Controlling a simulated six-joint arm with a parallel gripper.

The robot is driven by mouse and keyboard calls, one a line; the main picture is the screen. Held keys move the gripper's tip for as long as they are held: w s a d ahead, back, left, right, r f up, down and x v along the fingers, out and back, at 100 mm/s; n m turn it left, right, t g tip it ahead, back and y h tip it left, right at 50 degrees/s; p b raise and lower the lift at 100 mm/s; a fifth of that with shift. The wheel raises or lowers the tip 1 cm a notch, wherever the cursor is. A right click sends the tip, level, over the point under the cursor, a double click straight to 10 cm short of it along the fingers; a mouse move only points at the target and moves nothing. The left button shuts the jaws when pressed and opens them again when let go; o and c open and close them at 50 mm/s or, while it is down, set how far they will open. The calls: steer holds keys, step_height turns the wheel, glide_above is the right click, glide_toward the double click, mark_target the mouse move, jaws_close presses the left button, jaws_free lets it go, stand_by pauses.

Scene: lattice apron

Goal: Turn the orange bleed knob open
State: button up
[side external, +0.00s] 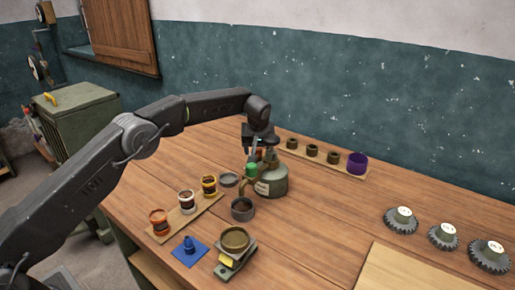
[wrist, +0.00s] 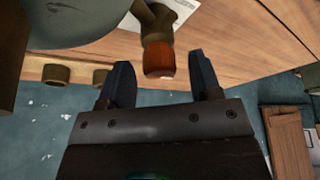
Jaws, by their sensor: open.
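The orange bleed knob (wrist: 158,60) is a short cylinder on a brownish stem, seen in the wrist view. In the side view a small orange-red bit of it (side external: 260,153) shows beside my gripper, at the top of a grey-green vessel (side external: 273,183) with a pale label. My gripper (wrist: 160,66) is open. In the wrist view one finger is on each side of the knob, with a gap visible on both sides. In the side view my gripper (side external: 253,152) points down at the vessel's top, and the arm partly hides the knob.
A green cap (side external: 252,169) is on the vessel's near side. A grey cup (side external: 242,209) stands close in front. A board of paint pots (side external: 187,200) is left, a purple cup (side external: 357,163) behind right, and several gears (side external: 443,236) at far right. Table between vessel and gears is clear.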

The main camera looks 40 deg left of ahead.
steer(key=v, duration=1.4)
